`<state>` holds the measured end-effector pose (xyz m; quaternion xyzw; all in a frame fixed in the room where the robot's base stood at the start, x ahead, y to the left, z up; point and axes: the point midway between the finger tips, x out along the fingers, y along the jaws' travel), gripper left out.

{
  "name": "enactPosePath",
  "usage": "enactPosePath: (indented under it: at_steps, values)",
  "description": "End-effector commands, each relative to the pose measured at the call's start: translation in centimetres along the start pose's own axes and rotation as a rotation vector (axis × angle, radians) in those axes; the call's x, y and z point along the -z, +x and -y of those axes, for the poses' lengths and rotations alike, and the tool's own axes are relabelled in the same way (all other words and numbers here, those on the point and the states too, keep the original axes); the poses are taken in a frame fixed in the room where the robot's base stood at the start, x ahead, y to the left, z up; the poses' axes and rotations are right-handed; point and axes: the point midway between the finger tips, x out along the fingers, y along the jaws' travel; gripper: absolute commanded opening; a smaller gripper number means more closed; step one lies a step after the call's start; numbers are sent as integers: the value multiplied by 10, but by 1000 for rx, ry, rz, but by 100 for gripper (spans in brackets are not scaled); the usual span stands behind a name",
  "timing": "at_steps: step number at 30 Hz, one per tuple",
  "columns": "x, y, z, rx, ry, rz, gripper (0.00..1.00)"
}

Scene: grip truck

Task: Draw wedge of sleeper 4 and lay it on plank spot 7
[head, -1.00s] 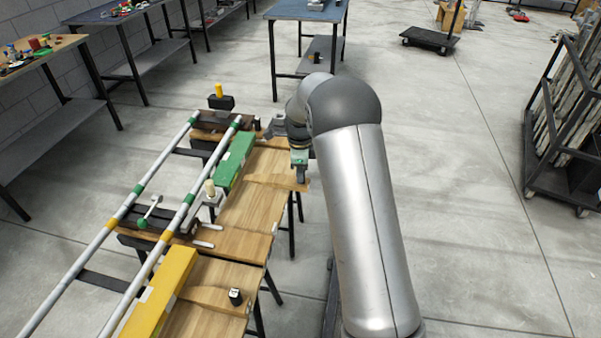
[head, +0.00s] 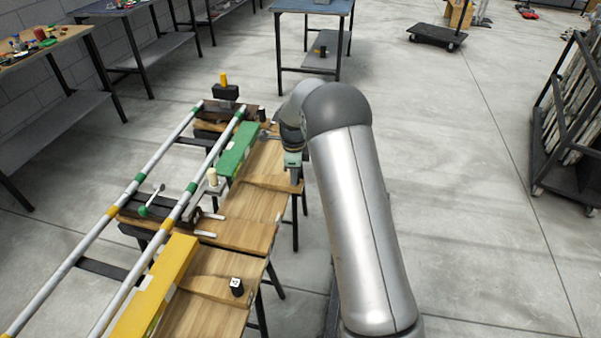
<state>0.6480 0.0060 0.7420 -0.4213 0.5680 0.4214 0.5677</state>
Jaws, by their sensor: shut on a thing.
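My gripper (head: 294,172) points down over the far right end of the wooden planks (head: 255,217). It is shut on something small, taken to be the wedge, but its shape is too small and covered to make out. I cannot tell whether it touches the plank. A dark sleeper (head: 168,212) lies under the two rails in the middle, with small pale pegs (head: 212,216) at its right end. Another sleeper (head: 222,110) lies at the far end of the rails. Sleeper and spot numbers cannot be read.
A green beam (head: 237,150) and a yellow beam (head: 160,285) lie along the planks. A small black block (head: 237,287) stands on the near plank. A cream-topped post (head: 212,178) stands beside the near rail (head: 173,215).

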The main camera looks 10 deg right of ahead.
Motion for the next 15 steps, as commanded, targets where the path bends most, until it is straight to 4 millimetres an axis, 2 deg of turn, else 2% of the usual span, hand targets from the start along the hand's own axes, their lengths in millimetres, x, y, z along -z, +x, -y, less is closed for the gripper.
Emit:
enactPosePath:
  at_steps: [15]
  values:
    - [-36, 5, 6, 0, 0, 0, 3]
